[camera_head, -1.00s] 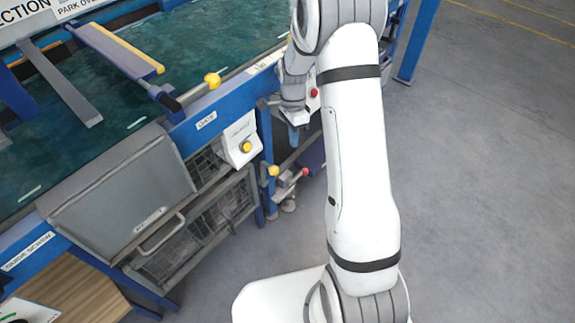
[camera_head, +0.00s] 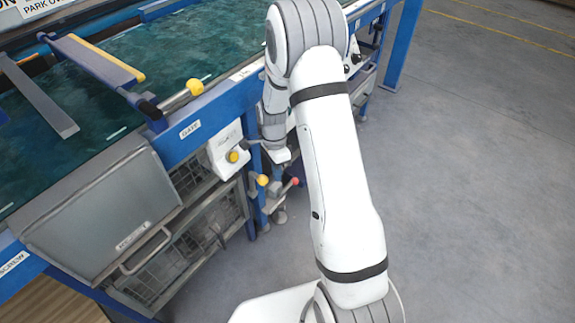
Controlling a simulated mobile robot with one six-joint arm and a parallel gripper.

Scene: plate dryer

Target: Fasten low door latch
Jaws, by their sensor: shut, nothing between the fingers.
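A wire-mesh door (camera_head: 190,240) sits low in the blue machine frame, below the bench edge. A small yellow knob (camera_head: 262,180) stands at the right of the door, by the blue post; it looks like the door latch, but its exact position is too small to tell. My gripper (camera_head: 281,156) is just above and to the right of the yellow knob, apart from it as far as I can see. Its fingers are small and partly hidden by my wrist; it is shut and holds nothing.
A red-tipped lever (camera_head: 295,181) sits close below my gripper. A white box with a yellow button (camera_head: 233,156) is to the left. The grey floor (camera_head: 470,200) at right is clear.

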